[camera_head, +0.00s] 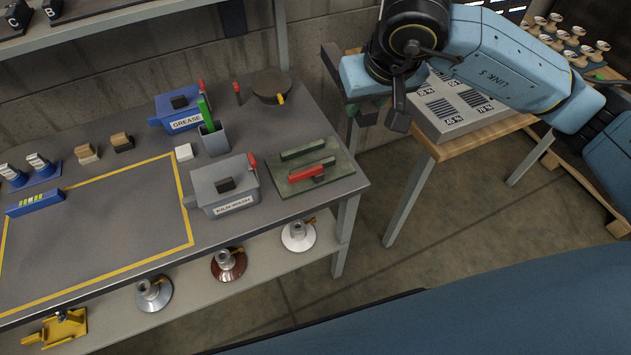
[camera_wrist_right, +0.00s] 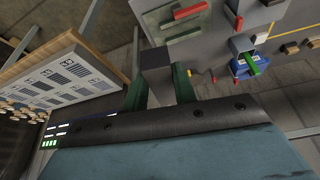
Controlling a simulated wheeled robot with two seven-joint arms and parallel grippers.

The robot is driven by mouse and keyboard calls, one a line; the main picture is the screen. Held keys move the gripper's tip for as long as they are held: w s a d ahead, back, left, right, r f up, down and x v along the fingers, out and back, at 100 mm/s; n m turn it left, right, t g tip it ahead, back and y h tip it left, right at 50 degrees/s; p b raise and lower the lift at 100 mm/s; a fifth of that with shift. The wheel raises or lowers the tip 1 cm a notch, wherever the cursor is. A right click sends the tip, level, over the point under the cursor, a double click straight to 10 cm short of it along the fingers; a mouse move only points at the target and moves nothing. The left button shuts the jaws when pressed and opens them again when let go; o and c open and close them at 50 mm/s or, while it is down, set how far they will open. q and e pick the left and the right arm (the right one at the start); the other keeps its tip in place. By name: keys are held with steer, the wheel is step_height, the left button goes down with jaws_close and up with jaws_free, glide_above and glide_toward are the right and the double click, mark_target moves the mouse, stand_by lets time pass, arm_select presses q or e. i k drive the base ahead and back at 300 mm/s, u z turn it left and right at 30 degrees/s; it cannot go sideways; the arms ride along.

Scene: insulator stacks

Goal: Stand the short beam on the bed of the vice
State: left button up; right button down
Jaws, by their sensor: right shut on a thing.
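My right gripper (camera_head: 368,110) is at the upper middle of the head view, above the gap between the grey bench and the wooden table. In the right wrist view its green fingers (camera_wrist_right: 158,78) are shut on a dark grey block, which looks like the short beam (camera_wrist_right: 157,57). In the head view I cannot make the beam out clearly. A green plate with green bars and a red bar, which looks like the vice (camera_head: 335,173), lies at the bench's right end. It also shows in the right wrist view (camera_wrist_right: 190,28), apart from the beam. My left gripper is not in view.
A grey box labelled kiln wash (camera_head: 222,190) stands left of the plate, with a blue grease box (camera_head: 180,108) behind. A dark round pot (camera_head: 272,86) stands at the back. A labelled grey board (camera_head: 465,112) lies on the wooden table. The yellow-outlined bench area (camera_head: 110,235) is mostly clear.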

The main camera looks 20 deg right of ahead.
mark_target(306, 160)
steer(key=z, duration=0.4)
steer(key=i, duration=0.85)
